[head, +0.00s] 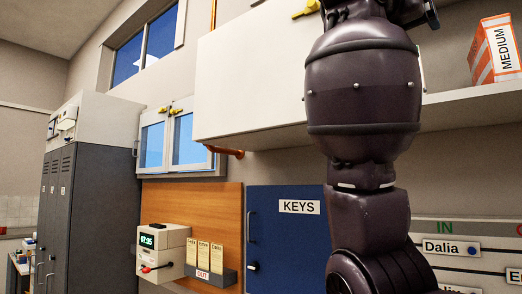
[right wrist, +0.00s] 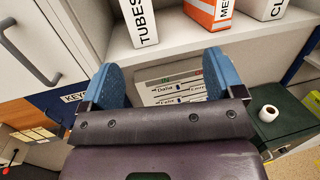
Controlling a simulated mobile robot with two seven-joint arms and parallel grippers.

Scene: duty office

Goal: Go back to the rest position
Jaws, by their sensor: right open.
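My right arm stands raised in the right half of the head view, close to the camera, and its gripper is not visible there. In the right wrist view my right gripper (right wrist: 164,80) has its two blue fingers wide apart, with nothing between them. My left gripper is in neither view.
A shelf (head: 455,104) bears an orange-striped MEDIUM box (head: 497,48); a TUBES box (right wrist: 141,22) stands near it. A white wall cabinet (head: 250,75) and blue KEYS cabinet (head: 283,235) are beside my arm.

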